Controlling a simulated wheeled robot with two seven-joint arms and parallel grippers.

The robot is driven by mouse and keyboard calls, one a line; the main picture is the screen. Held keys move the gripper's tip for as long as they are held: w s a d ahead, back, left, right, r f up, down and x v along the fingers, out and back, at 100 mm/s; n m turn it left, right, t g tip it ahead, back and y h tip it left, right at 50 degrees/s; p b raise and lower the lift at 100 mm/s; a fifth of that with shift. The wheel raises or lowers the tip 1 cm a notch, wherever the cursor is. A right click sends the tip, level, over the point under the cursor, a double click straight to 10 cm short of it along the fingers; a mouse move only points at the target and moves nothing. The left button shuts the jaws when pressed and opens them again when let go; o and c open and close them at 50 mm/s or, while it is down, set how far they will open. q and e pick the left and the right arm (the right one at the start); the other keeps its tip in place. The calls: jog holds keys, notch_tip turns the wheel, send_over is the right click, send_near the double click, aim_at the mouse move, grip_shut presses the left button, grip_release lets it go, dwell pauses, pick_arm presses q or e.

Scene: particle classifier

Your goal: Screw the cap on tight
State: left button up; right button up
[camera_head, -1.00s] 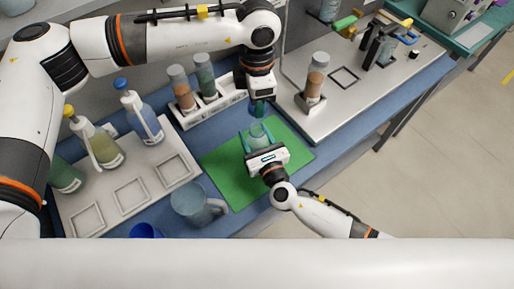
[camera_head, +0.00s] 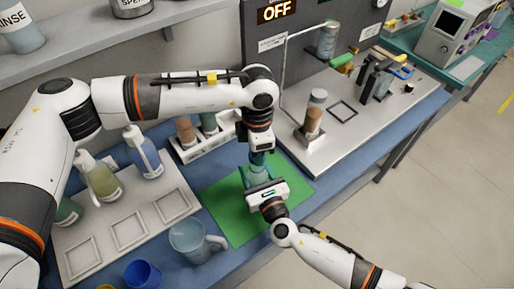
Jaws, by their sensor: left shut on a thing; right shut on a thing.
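A pale translucent teal jar (camera_head: 258,174) stands on the green mat (camera_head: 232,213) near the bench's front edge. My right gripper (camera_head: 262,182) reaches in from the lower right and is shut around the jar's body. My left gripper (camera_head: 261,157) points down from above and is shut at the jar's top, its fingers right over the mouth. The cap is not clearly visible; the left fingers hide it. I cannot tell whether cap and jar rim are aligned.
A grey mug (camera_head: 188,240) stands left of the mat, with a blue cup (camera_head: 143,274) nearer. A white tray (camera_head: 92,257) with bottles lies left. A tube rack (camera_head: 190,154) is behind. A metal platform (camera_head: 350,125) with apparatus is right. The mat's right side is clear.

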aim_at(257, 180)
pick_arm(q)
jog(key=shift+f, duration=0.9)
jog(key=shift+f, duration=0.55)
